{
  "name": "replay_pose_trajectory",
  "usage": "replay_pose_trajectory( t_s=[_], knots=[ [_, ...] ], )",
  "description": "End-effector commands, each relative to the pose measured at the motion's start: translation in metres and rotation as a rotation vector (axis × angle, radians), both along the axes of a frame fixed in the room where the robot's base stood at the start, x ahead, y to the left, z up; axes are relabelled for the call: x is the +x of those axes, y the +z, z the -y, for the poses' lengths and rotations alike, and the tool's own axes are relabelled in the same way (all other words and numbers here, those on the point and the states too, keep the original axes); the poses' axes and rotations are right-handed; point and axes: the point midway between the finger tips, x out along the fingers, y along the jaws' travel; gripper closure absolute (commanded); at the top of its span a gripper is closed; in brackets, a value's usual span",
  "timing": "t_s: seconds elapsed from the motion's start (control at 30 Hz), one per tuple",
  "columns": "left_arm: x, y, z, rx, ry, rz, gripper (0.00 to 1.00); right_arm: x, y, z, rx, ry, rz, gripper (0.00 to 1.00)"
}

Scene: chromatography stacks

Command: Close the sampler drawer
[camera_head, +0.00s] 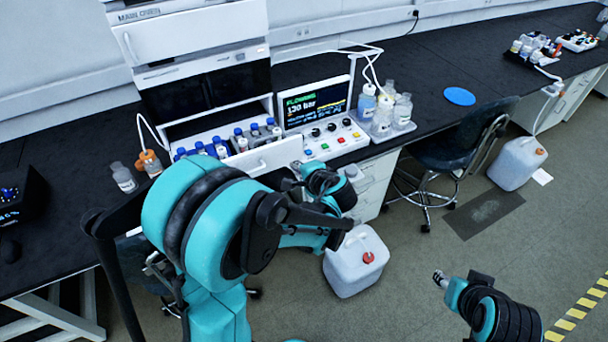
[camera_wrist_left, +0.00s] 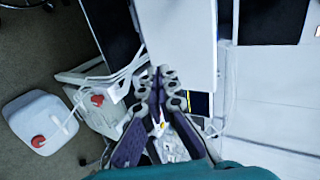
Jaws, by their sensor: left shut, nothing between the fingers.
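The sampler drawer (camera_head: 268,156) stands pulled out at the bottom of the white instrument stack, its white front facing me. Several blue-capped vials (camera_head: 221,149) show behind that front. My left gripper (camera_head: 294,172) is shut and empty at the right end of the drawer front; my left arm hides part of the front's lower left. In the left wrist view the shut fingertips (camera_wrist_left: 162,72) lie over or close to a white panel (camera_wrist_left: 182,35), which looks like the drawer front. Whether they touch it I cannot tell. My right gripper (camera_head: 440,278) is low at the right, away from the bench; its finger state is unclear.
A control panel with a screen (camera_head: 315,104) and knobs stands right of the drawer. Bottles (camera_head: 383,115) in a tray are beyond it. Loose bottles (camera_head: 123,177) stand left of the drawer. A white canister (camera_head: 352,268) is on the floor below, and a chair (camera_head: 465,135) stands right.

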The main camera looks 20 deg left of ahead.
Motion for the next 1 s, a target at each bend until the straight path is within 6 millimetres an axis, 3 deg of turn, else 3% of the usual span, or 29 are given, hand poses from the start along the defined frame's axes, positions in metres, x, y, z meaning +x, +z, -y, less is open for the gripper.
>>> replay_pose_trajectory(
  t_s=[0.23, 0.77, 1.0],
  knots=[
    [0.022, -0.001, -0.026, 0.001, 0.002, -0.001, 1.00, 0.000, -0.006, 0.000, 0.000, 0.000, 0.000, 0.60],
    [0.027, 0.000, -0.032, 0.000, 0.000, 0.000, 1.00, 0.000, -0.007, 0.000, 0.000, 0.000, 0.000, 0.60],
    [0.039, 0.000, -0.047, 0.000, 0.002, 0.000, 1.00, 0.000, -0.009, 0.000, 0.000, 0.000, 0.000, 0.60]
  ],
)
